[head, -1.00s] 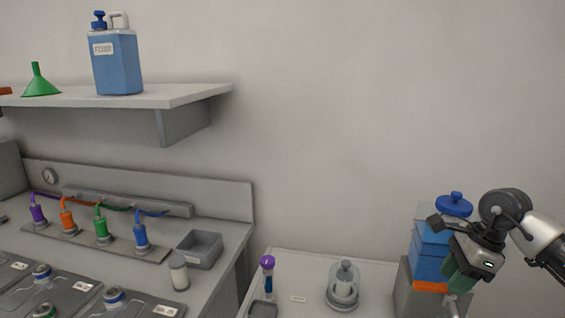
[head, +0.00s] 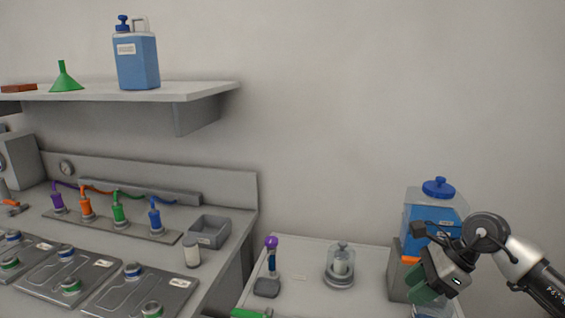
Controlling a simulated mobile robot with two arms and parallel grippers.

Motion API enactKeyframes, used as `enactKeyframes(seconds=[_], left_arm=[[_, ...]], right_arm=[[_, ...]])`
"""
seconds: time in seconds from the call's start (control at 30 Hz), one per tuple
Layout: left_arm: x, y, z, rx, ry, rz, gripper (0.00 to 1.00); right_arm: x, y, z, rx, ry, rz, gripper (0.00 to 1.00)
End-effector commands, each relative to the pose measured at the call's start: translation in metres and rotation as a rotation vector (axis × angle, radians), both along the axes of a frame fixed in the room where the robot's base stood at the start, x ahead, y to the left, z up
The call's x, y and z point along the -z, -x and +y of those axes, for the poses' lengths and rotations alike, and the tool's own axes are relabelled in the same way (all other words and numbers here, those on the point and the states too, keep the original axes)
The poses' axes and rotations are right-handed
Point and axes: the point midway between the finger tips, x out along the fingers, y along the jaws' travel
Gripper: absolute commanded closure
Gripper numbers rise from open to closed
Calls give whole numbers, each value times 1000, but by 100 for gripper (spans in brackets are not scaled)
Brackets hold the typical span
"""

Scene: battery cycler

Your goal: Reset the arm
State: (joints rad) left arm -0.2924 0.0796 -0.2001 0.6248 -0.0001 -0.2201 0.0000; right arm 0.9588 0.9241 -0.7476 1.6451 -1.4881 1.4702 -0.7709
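My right gripper (head: 424,292) hangs at the lower right, in front of a clear container with blue contents and a blue lid (head: 438,188). The wrist hides part of that container. A dark green part shows at the gripper's end; I cannot tell whether it is a fingertip or a held thing, nor whether the fingers are open or shut. My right arm (head: 525,262) comes in from the right edge. My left gripper is not in view.
A side table (head: 310,262) carries a glass-domed piece (head: 340,268) and a purple-topped tool (head: 272,258). A shelf (head: 200,92) holds a blue jug (head: 137,58).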

Motion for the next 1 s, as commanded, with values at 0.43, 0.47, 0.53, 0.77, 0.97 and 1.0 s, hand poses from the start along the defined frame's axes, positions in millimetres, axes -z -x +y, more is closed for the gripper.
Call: enactKeyframes(seconds=[0.43,0.47,0.53,0.77,0.97,1.0], left_arm=[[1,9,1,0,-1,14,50],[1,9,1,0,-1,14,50],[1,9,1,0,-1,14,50],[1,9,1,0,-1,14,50],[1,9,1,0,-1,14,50],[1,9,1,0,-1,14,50]], right_arm=[[-17,27,152,235,-915,122,63],[-22,29,158,284,-1011,156,63],[-33,32,165,419,-1229,246,63],[-24,31,129,1019,-1832,632,63],[55,59,76,1740,-2137,1007,63],[76,72,68,1906,-2162,1078,63]])
